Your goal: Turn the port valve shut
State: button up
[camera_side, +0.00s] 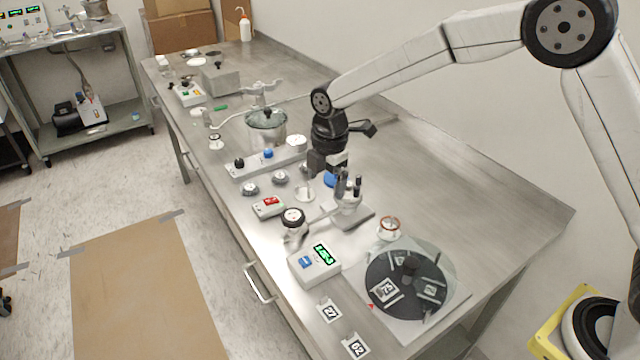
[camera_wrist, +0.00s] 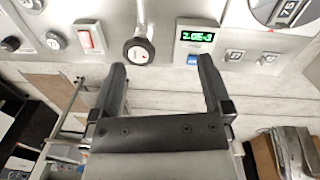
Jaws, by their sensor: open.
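A round black knob with a pale centre (camera_side: 293,217) stands on a metal stem near the front edge of the bench in the side view. It also shows in the wrist view (camera_wrist: 138,50), upper middle. It looks like the port valve, but I cannot read its label or tell its turn position. A blue knob (camera_side: 330,180) shows partly hidden beside my gripper. My gripper (camera_wrist: 162,75) is open, its two black fingers spread with nothing between them. In the wrist view the black knob appears beyond the fingertips, between them and apart from them.
A gauge box with a green display (camera_side: 322,254) stands beside the knob. A black disc (camera_side: 408,285) lies at the near end. The bench's back right is clear.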

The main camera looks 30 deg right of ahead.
aim_at(292, 216)
jog(key=w+a+n, duration=0.1)
jog(key=a+n, duration=0.1)
jog(key=w+a+f+n, duration=0.1)
jog(key=a+n, duration=0.1)
jog(key=w+a+n, duration=0.1)
jog(key=a+n, duration=0.1)
jog(key=shift+w+a+f+n+g, duration=0.15)
jog(key=shift+w+f+n+g, duration=0.15)
jog(key=shift+w+f, duration=0.1)
jog(key=shift+f, duration=0.1)
jog(key=shift+f, duration=3.75)
jog(key=c, duration=1.1)
